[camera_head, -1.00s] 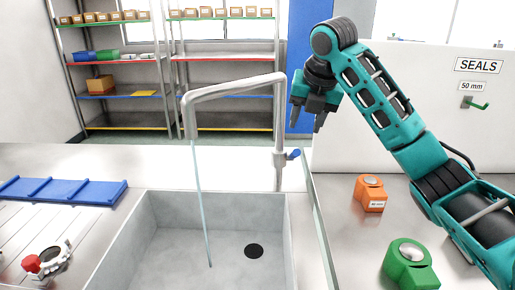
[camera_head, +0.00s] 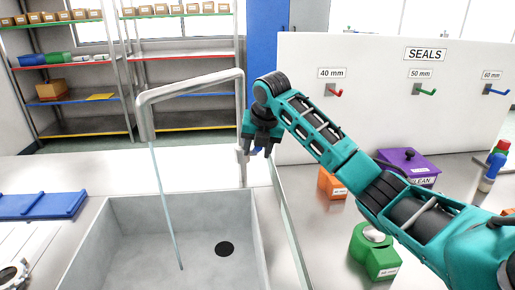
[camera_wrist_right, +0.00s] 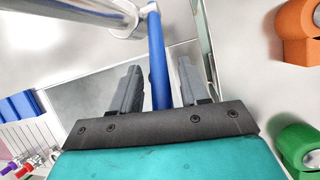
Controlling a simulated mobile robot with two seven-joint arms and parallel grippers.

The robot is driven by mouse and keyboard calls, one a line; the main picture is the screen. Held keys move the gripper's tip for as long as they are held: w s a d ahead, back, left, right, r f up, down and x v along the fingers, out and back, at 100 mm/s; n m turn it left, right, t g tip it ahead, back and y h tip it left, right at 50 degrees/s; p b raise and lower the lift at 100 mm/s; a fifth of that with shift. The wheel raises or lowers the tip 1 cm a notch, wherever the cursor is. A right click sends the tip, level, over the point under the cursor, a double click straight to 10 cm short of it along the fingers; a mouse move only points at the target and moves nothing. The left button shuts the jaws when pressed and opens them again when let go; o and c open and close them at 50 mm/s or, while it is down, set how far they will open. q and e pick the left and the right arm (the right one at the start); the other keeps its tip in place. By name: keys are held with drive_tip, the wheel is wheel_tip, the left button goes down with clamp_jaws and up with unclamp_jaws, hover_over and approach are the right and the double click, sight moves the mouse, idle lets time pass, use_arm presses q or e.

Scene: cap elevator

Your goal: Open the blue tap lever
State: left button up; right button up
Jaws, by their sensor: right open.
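The grey tap (camera_head: 190,88) arches over the sink (camera_head: 92,245), and a thin stream falls from its spout. The blue tap lever (camera_wrist_right: 157,50) is a straight bar in the right wrist view, running between the two fingers from the metal tap. In the head view the lever is mostly hidden by my right gripper (camera_head: 258,148), which is at the tap's upright post, pointing down. My right gripper is open, one finger on each side of the lever; contact cannot be told. My left gripper is not in view.
A white SEALS board (camera_head: 390,105) with coloured hooks stands at the right. An orange block (camera_head: 330,184), a green block (camera_head: 374,255) and a purple box (camera_head: 408,162) sit on the right counter. A blue tray (camera_head: 40,206) lies left of the sink.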

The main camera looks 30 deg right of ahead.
drive_tip(key=shift+f, duration=0.1)
drive_tip(key=shift+c, duration=0.4)
clamp_jaws()
